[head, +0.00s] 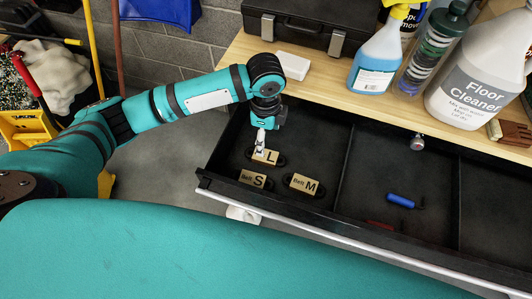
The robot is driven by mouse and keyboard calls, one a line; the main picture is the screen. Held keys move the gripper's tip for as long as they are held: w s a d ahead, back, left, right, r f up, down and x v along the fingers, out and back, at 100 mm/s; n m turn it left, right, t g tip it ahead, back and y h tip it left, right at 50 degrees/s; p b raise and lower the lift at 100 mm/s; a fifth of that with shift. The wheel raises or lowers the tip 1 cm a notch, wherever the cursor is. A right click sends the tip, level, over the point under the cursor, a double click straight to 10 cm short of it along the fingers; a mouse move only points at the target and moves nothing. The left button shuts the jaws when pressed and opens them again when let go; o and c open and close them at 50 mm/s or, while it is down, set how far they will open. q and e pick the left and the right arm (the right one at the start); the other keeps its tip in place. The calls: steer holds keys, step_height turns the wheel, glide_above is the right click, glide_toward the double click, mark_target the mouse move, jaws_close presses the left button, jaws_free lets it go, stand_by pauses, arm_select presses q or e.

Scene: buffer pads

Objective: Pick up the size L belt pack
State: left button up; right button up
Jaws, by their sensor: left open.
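The size L belt pack (271,157) lies in the left compartment of the open black drawer, its tan label marked L facing up. My left gripper (260,147) points down at the left end of this pack, its fingers open and covering part of the label. I cannot tell whether the fingers touch it. The S belt pack (254,179) lies nearer the drawer front, and the M belt pack (303,184) lies to the right of the S pack. My right gripper is not in view.
The drawer's front edge (330,237) and its divider (340,172) bound the left compartment. A blue cylinder (401,201) and a red item (380,225) lie in the middle compartment. Bottles, including floor cleaner (475,75), and a black case (297,22) stand on the wooden top above.

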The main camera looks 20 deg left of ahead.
mark_target(266, 157)
arm_select(q)
step_height(266, 157, down, 4)
steer(key=shift+r, duration=0.1)
step_height(266, 157, down, 3)
steer(key=shift+w, duration=0.15)
steer(key=shift+f, duration=0.25)
steer(key=f, duration=0.3)
steer(key=f+p, duration=0.1)
steer(key=shift+w+a+f, duration=0.2)
steer(key=shift+w, duration=0.1)
steer(key=shift+f, duration=0.2)
steer(key=shift+c, duration=0.4)
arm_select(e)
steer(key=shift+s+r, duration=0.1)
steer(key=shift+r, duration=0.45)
arm_select(q)
steer(key=c, duration=1.2)
